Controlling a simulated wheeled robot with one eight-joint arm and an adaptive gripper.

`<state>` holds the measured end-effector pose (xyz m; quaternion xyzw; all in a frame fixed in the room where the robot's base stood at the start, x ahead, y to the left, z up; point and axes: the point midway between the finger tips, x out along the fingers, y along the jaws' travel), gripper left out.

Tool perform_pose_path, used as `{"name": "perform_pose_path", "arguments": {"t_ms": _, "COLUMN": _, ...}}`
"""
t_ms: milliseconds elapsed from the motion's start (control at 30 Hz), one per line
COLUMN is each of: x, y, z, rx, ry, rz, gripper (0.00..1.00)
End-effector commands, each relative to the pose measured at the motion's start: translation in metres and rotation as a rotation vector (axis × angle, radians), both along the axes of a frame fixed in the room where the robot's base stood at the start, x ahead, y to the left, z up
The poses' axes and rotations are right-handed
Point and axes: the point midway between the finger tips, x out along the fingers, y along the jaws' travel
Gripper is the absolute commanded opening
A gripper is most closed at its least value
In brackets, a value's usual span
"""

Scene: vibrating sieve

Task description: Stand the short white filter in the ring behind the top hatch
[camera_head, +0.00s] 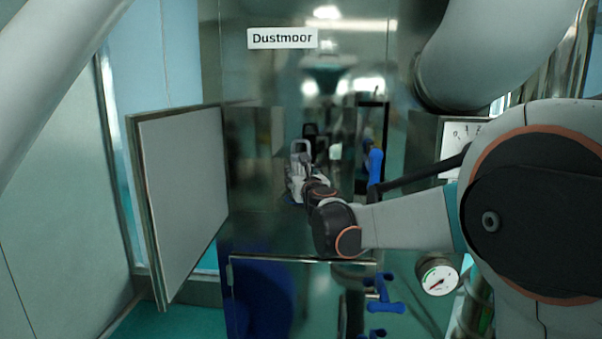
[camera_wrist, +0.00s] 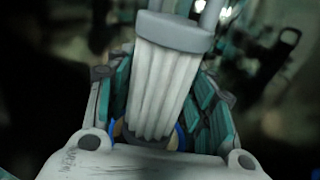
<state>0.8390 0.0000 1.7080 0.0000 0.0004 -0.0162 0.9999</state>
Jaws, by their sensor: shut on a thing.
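My gripper (camera_head: 302,172) reaches into the dark opening behind the top hatch (camera_head: 180,200), whose grey panel stands swung open to the left. In the wrist view its teal-padded fingers (camera_wrist: 162,95) are shut on the short white filter (camera_wrist: 160,85), one on each side. The filter is pleated, with a grey end cap at the far end, and looks slightly tilted in this view. A blue and tan edge (camera_wrist: 181,137) shows low beside it; I cannot tell whether this is the ring. The filter is hard to make out in the head view.
A shiny metal cabinet (camera_head: 270,75) labelled Dustmoor surrounds the opening. A blue handle (camera_head: 375,163) stands at its right edge. Below is a closed lower panel (camera_head: 300,300) with blue knobs (camera_head: 384,290) beside it. A round gauge (camera_head: 437,276) is at lower right.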

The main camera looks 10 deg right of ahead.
Motion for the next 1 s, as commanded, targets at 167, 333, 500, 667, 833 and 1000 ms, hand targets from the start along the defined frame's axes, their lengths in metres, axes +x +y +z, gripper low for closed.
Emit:
{"name": "perform_pose_path", "arguments": {"t_ms": 167, "x": 0.000, "y": 0.000, "z": -0.001, "rx": 0.000, "ry": 0.000, "rz": 0.000, "gripper": 0.21}}
{"name": "perform_pose_path", "arguments": {"t_ms": 333, "x": 0.000, "y": 0.000, "z": -0.005, "rx": 0.000, "ry": 0.000, "rz": 0.000, "gripper": 0.21}}
{"name": "perform_pose_path", "arguments": {"t_ms": 500, "x": 0.000, "y": 0.000, "z": -0.003, "rx": 0.000, "ry": 0.000, "rz": 0.000, "gripper": 0.69}}
{"name": "perform_pose_path", "arguments": {"t_ms": 667, "x": 0.000, "y": 0.000, "z": -0.003, "rx": 0.000, "ry": 0.000, "rz": 0.000, "gripper": 0.69}}
{"name": "perform_pose_path", "arguments": {"t_ms": 833, "x": 0.000, "y": 0.000, "z": -0.001, "rx": 0.000, "ry": 0.000, "rz": 0.000, "gripper": 0.69}}
{"name": "perform_pose_path", "arguments": {"t_ms": 1000, "x": -0.015, "y": 0.000, "z": -0.001, "rx": 0.000, "ry": 0.000, "rz": 0.000, "gripper": 0.69}}
